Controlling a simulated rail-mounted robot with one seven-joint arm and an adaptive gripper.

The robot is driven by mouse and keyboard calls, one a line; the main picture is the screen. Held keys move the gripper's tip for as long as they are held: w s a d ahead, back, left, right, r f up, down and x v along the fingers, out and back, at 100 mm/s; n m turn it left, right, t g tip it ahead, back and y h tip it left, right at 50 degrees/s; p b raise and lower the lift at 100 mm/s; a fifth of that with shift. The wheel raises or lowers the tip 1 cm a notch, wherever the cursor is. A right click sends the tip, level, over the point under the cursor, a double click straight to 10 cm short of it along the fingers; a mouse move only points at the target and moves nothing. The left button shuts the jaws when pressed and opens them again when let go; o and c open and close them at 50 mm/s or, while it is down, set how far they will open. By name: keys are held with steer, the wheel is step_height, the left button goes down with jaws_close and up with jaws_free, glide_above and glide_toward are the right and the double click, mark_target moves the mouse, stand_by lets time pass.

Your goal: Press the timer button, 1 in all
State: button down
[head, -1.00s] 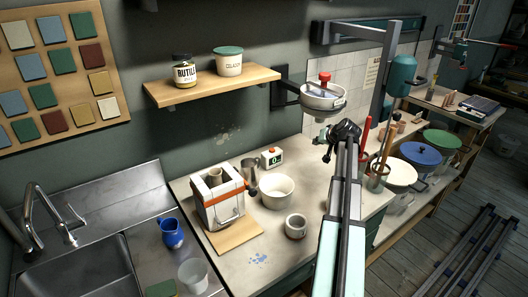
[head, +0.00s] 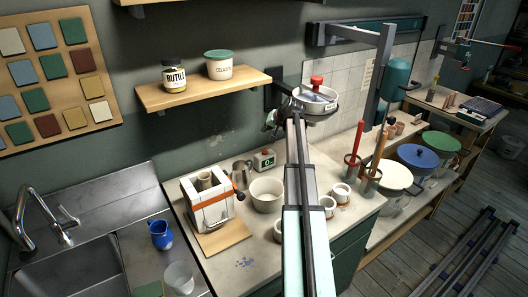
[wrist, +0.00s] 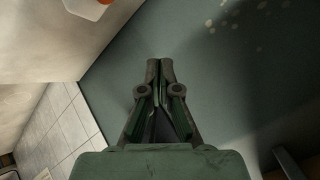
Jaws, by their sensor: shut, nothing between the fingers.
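The timer (head: 265,161) is a small white box with a green display and an orange-red button on top. It stands at the back of the counter, against the wall. In the wrist view a white block with an orange part, apparently the timer (wrist: 88,9), is cut off at the top left edge. My gripper (head: 270,122) is dark and small in the head view, partly hidden by my arm, above the timer and slightly to its right. In the wrist view my gripper (wrist: 159,63) has its fingertips together, empty, over the teal wall and apart from the timer.
A metal pitcher (head: 241,173) and a white bowl (head: 266,194) stand close to the timer. A wooden shelf (head: 205,90) with two jars is at the upper left.

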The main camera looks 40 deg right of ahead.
mark_target(266, 152)
steer(key=shift+f, duration=0.15)
steer(key=shift+f+b, duration=1.9)
steer(key=shift+f, duration=2.35)
steer(key=shift+f, duration=0.15)
steer(key=shift+f+b, duration=0.3)
steer(key=shift+b, duration=0.1)
steer(key=shift+f+b, duration=0.3)
steer(key=shift+f, duration=0.1)
steer(key=shift+r, duration=0.8)
steer(key=shift+r+p, duration=0.1)
steer(key=shift+p, duration=0.2)
